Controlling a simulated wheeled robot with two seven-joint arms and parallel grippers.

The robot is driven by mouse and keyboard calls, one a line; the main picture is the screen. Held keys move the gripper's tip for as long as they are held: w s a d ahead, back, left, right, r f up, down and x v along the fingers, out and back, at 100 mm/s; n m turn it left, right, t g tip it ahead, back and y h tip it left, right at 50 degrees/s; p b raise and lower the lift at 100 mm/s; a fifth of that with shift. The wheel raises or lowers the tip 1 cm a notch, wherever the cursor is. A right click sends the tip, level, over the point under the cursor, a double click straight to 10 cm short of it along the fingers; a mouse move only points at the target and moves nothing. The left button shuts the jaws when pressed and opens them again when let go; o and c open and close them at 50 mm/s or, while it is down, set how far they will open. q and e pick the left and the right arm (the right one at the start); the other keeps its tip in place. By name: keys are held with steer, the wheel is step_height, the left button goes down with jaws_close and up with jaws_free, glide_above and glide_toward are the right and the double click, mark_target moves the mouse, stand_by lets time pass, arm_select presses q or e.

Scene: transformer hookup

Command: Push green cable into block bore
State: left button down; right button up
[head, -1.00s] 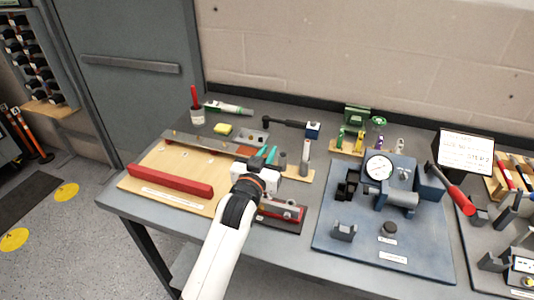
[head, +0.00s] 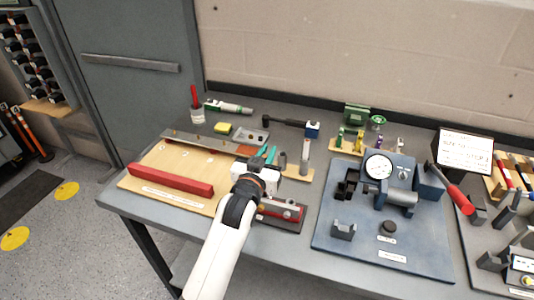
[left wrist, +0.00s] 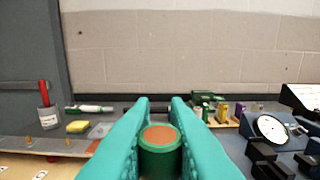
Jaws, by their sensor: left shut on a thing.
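My left gripper (head: 268,157) has teal fingers and points away over the tan board area on the bench. In the head view the gripper hides the cable. I cannot tell for certain which thing is the bored block, and no bore shows clearly. My right gripper is not in view.
A red bar (head: 170,180) lies on the tan board (head: 150,196). A red and metal fixture (head: 282,209) sits right of my wrist. A grey upright (head: 304,158) stands near the gripper. Farther right is a blue plate (head: 372,255) with a dial gauge (head: 379,166).

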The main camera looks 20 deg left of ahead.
arm_select(q)
steer(key=shift+f+b, duration=1.05)
steer(key=shift+f, duration=0.85)
steer(key=shift+r, duration=0.1)
steer(key=c, duration=1.3)
jaws_free()
steer(key=shift+r, duration=0.1)
step_height(320, 180, up, 5)
steer(key=p, duration=0.5)
